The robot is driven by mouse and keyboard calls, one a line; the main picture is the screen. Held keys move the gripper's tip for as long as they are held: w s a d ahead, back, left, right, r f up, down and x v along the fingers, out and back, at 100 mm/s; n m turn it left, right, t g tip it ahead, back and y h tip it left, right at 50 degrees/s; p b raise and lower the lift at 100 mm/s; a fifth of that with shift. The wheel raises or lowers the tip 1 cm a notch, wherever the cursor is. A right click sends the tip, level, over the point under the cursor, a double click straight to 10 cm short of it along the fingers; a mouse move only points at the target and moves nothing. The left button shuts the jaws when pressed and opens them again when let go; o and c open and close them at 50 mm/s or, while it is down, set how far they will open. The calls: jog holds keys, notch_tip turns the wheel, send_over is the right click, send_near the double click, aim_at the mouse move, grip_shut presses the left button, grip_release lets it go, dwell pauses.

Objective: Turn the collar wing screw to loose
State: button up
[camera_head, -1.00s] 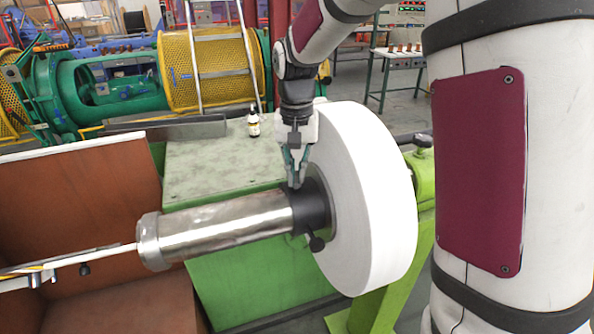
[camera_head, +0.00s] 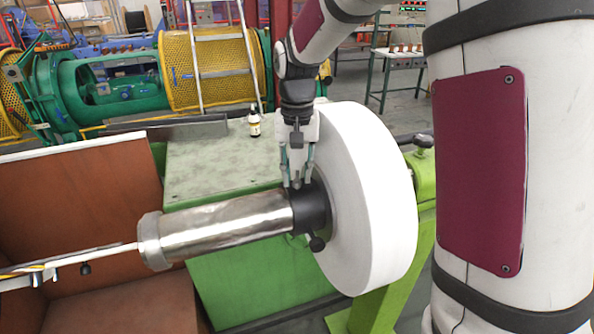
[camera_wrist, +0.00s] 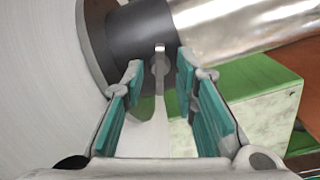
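The black collar (camera_head: 311,208) sits around the steel shaft (camera_head: 225,223), against the white roll (camera_head: 375,200); it also shows in the wrist view (camera_wrist: 140,38). The wing screw (camera_wrist: 160,62) stands on the collar in the wrist view, its thin grey wing seen nearly edge-on. My gripper (camera_head: 298,184) is above the collar, pointing down. In the wrist view its teal-padded fingers (camera_wrist: 160,80) are open, one on each side of the wing screw, with a visible gap to it. In the head view the fingers largely hide the screw.
A dark knob (camera_head: 317,243) sticks out below the collar. The white roll is close beside my gripper. A green stand (camera_head: 425,185) is at the right.

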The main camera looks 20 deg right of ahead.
aim_at(297, 175)
notch_tip(297, 175, up, 12)
dwell(0.6)
jog(key=shift+s+r, duration=0.1)
jog(key=s+n+t, duration=0.4)
jog(key=s+t, duration=0.1)
jog(key=s, duration=1.9)
jog(key=shift+s+a+f+t, duration=0.2)
jog(key=shift+a+f+t, duration=0.05)
jog(key=shift+f+t, duration=0.05)
